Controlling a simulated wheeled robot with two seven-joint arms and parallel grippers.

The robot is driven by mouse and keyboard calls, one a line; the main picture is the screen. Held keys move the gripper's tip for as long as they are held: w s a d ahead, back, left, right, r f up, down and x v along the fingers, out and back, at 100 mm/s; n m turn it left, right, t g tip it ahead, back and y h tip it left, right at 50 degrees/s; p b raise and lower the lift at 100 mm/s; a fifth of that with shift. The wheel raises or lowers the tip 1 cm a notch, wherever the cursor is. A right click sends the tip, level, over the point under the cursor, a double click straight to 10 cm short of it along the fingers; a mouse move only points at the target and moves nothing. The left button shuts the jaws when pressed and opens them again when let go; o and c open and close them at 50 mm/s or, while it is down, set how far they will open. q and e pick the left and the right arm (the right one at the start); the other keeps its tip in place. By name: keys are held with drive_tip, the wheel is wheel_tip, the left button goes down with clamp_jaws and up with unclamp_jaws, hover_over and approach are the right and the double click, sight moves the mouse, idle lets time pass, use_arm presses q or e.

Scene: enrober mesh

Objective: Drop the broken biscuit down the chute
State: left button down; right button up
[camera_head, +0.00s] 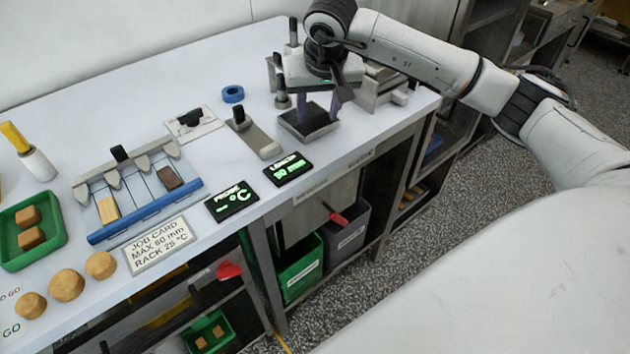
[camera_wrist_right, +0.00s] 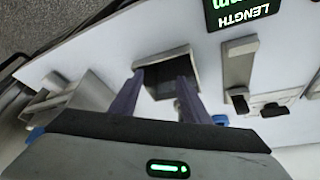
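No piece shows plainly as a broken biscuit. A tan piece (camera_head: 108,208) and a dark brown piece (camera_head: 170,178) lie in separate lanes of the slotted rack (camera_head: 140,212). My right gripper (camera_head: 319,106) points down above a small dark open box (camera_head: 303,132) at the table's front right. In the right wrist view its two purple fingers (camera_wrist_right: 161,88) stand apart, with the box (camera_wrist_right: 166,64) beyond and nothing visible between them. A grey angled metal piece (camera_head: 376,92) right of the gripper may be the chute; my arm partly hides it. My left gripper is out of view.
A green tray (camera_head: 58,238) with brown cubes and several round tan pieces (camera_head: 66,285) are at left. A job card (camera_head: 157,246), two displays (camera_head: 232,201) and a blue ring (camera_head: 233,94) are on the table. Green (camera_head: 300,268) and grey (camera_head: 348,238) bins stand below.

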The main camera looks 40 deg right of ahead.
drive_tip(key=v, duration=1)
drive_tip(key=shift+r, duration=0.15)
drive_tip(key=shift+s+a, duration=0.1)
